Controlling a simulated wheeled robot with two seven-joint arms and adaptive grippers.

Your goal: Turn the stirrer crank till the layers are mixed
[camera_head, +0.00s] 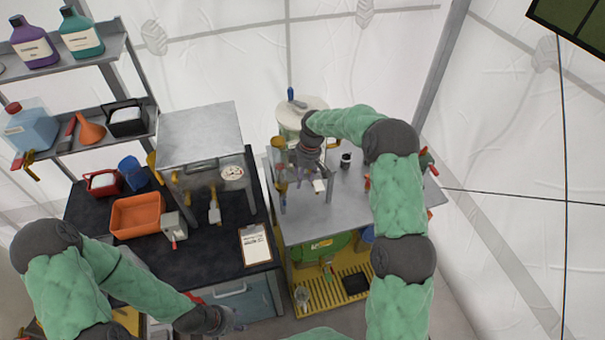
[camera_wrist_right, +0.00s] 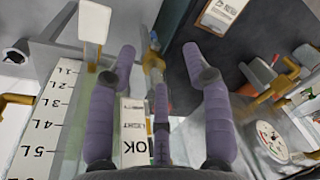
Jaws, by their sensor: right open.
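My right gripper (camera_head: 312,178) is above the grey bench top, beside a clear vessel with brass-coloured fittings (camera_head: 279,172). In the right wrist view its purple fingers (camera_wrist_right: 165,75) are spread and empty. Between them, beyond the tips, is a brass-coloured rod (camera_wrist_right: 153,72); I cannot tell whether it is the stirrer crank. The clear vessel's litre scale (camera_wrist_right: 48,120) and an "OK LIGHT" label (camera_wrist_right: 133,130) are close by. A white paddle-like piece (camera_wrist_right: 95,22) stands at the upper left. The layers are not clearly visible. My left gripper (camera_head: 228,322) is low over the left cabinet, fingers unclear.
A dark counter left holds an orange tray (camera_head: 137,214), a clipboard (camera_head: 255,245) and a grey metal box (camera_head: 199,135). A yellow slatted shelf (camera_head: 330,290) lies below the bench top.

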